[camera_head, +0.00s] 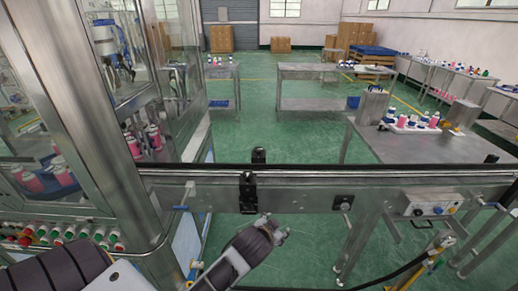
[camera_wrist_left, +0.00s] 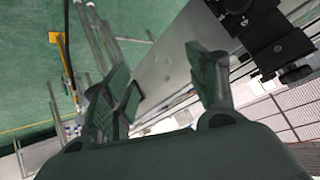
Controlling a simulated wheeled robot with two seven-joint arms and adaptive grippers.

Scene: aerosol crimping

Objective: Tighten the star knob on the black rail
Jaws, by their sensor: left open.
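The black rail (camera_head: 400,172) runs along the top of the steel conveyor. A black clamp bracket (camera_head: 247,190) sits on the conveyor's near side, with a small black post (camera_head: 258,155) behind it. In the left wrist view, black clamp parts (camera_wrist_left: 265,35) stand at the upper right, with a dark round knob (camera_wrist_left: 296,73) at their lower end. I cannot make out a star shape on it. My left gripper (camera_head: 275,230) is below and slightly right of the bracket, apart from it. Its fingers are spread and empty in the left wrist view (camera_wrist_left: 165,80). My right gripper is not in view.
A glass-and-steel machine (camera_head: 120,100) with a row of buttons stands left. A control box (camera_head: 430,203) and a dark round fitting (camera_head: 343,203) are on the conveyor front to the right. A steel table (camera_head: 400,147) with bottles stands behind. Green floor lies below.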

